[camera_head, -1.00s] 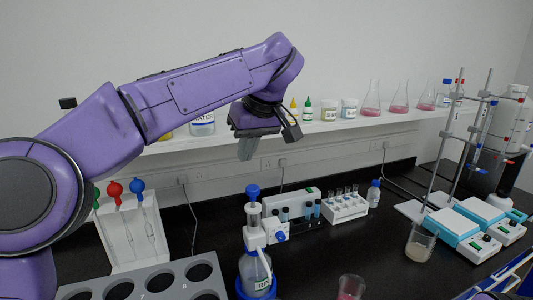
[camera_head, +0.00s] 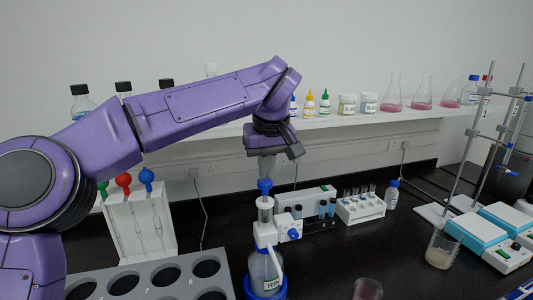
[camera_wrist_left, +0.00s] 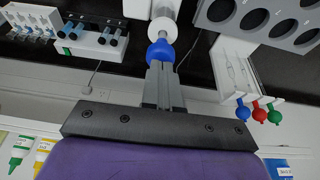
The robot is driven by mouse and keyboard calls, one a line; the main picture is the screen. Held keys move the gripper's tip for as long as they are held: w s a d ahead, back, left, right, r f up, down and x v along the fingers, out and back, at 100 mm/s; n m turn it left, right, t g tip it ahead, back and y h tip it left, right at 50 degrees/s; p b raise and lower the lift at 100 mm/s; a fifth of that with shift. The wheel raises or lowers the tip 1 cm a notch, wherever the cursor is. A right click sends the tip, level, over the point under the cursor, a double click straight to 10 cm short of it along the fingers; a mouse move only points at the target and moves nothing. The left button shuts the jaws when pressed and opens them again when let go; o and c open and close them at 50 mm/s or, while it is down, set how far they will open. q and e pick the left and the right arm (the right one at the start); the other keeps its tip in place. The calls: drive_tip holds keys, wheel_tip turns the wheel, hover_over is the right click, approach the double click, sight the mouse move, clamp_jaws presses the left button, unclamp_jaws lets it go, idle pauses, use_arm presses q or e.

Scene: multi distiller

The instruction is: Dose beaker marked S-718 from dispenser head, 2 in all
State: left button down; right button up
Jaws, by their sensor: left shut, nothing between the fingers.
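The bottle-top dispenser has a blue knob (camera_head: 265,185), a white head (camera_head: 266,233) and a clear bottle (camera_head: 262,268) with a partly readable label in a blue base. My left gripper (camera_head: 266,174) is shut and empty, pointing down with its tips at the top of the knob. In the left wrist view the closed fingertips (camera_wrist_left: 161,68) meet or nearly meet the blue knob (camera_wrist_left: 160,50); contact is hard to confirm. A beaker with pinkish contents (camera_head: 367,290) is cut off by the bottom edge, right of the dispenser. No S-718 marking is readable. My right gripper is out of view.
A grey rack with round holes (camera_head: 150,283) and a white pipette stand (camera_head: 140,225) are left of the dispenser. A vial rack (camera_head: 361,208) stands behind right. Another beaker (camera_head: 441,250) stands near the stirrers (camera_head: 490,240). The black bench front centre is mostly clear.

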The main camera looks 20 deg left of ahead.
sight(266, 183)
use_arm(q)
drive_tip(key=shift+s+f, duration=0.15)
drive_tip(key=shift+s, duration=0.1)
drive_tip(key=shift+w+f, duration=0.2)
drive_tip(key=shift+w, duration=0.1)
drive_tip(key=shift+s+f, duration=0.25)
drive_tip(key=shift+f, duration=1.05)
drive_tip(key=shift+d, duration=0.1)
